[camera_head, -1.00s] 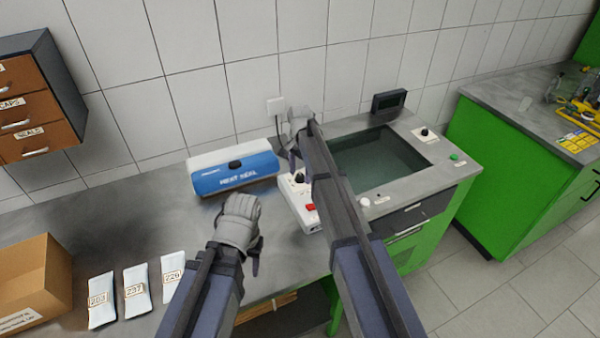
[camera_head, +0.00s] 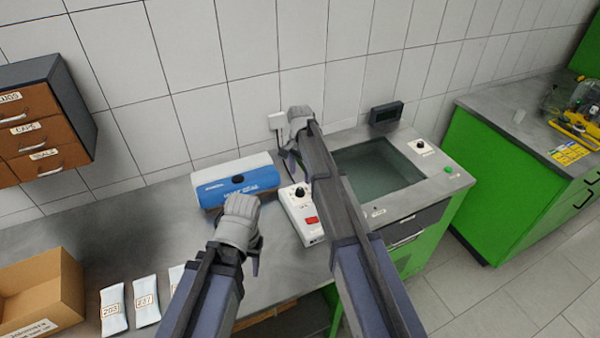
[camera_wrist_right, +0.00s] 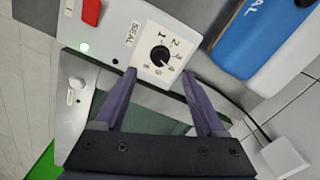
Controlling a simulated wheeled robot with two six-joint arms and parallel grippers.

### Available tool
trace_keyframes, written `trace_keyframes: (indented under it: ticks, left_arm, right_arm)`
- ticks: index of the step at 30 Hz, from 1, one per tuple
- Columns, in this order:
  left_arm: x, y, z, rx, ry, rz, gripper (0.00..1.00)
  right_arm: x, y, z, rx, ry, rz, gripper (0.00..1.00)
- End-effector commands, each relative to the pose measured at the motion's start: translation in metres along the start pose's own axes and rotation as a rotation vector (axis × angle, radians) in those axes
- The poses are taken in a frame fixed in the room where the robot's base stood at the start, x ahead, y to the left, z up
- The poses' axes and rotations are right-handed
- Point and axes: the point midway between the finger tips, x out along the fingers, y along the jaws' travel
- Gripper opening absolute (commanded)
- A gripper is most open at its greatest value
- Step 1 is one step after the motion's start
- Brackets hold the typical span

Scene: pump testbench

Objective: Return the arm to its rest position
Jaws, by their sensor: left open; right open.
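My right arm reaches across the head view, its gripper (camera_head: 290,162) over the back end of the white control box (camera_head: 307,226). In the right wrist view the two dark fingers (camera_wrist_right: 158,74) are open and empty. A black numbered dial (camera_wrist_right: 160,56) marked SEAL lies just beyond the fingertips; I cannot tell whether they touch it. The dial also shows in the head view (camera_head: 300,192). My left gripper (camera_head: 255,262) is open above the bench, in front of the blue and white heat sealer (camera_head: 236,184), and its fingers are partly hidden.
White labelled pouches (camera_head: 113,306) and a cardboard box (camera_head: 40,290) stand at the bench's left. A sunken basin (camera_head: 378,172) lies right of my right arm. Brown drawers (camera_head: 30,138) hang on the wall. A second green bench (camera_head: 500,180) stands across a floor gap.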

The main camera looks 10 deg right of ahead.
Motion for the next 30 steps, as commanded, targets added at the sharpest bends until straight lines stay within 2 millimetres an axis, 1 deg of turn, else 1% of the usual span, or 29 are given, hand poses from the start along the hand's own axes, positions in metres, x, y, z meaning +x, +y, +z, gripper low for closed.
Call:
trace_keyframes:
  ticks: [1, 2, 16, 17, 19, 20, 23, 24, 26, 27, 29, 30]
  left_arm:
    - [-0.007, -0.001, 0.000, 0.000, 0.000, 0.000, 0.50]
    - [-0.008, -0.001, 0.001, 0.000, 0.000, 0.000, 0.50]
    - [-0.007, -0.001, 0.000, 0.000, 0.000, 0.000, 0.50]
    - [-0.007, -0.001, 0.000, 0.000, 0.000, 0.000, 0.50]
    - [-0.006, -0.001, 0.000, 0.000, 0.000, 0.000, 0.50]
    - [-0.005, 0.000, 0.000, 0.000, 0.000, 0.000, 0.50]
    - [0.000, 0.000, 0.000, 0.000, 0.000, 0.000, 0.50]
    - [0.002, 0.000, 0.000, 0.000, 0.000, 0.000, 0.50]
    - [0.006, 0.001, 0.000, 0.000, 0.000, 0.000, 0.50]
    - [0.008, 0.001, 0.000, 0.000, 0.000, 0.000, 0.50]
    - [0.011, 0.001, -0.001, 0.000, 0.000, 0.000, 0.50]
    - [0.012, 0.001, -0.001, 0.000, 0.000, 0.000, 0.50]
  right_arm:
    - [-0.007, 0.000, 0.000, 0.000, 0.000, 0.000, 0.73]
    - [-0.008, 0.000, 0.000, 0.000, 0.000, 0.000, 0.73]
    - [-0.007, 0.000, 0.000, 0.000, 0.000, 0.000, 0.73]
    - [-0.007, 0.001, 0.001, -0.003, 0.000, 0.000, 0.73]
    - [-0.006, 0.006, 0.011, -0.031, 0.001, 0.003, 0.73]
    - [-0.005, 0.011, 0.019, -0.058, 0.002, 0.005, 0.73]
    - [0.000, 0.038, 0.064, -0.215, 0.006, 0.018, 0.73]
    - [0.002, 0.053, 0.086, -0.303, 0.008, 0.025, 0.73]
    - [0.005, 0.077, 0.120, -0.448, 0.012, 0.038, 0.73]
    - [0.007, 0.094, 0.141, -0.546, 0.013, 0.047, 0.73]
    - [0.010, 0.118, 0.170, -0.687, 0.014, 0.061, 0.73]
    - [0.012, 0.134, 0.186, -0.777, 0.014, 0.070, 0.73]
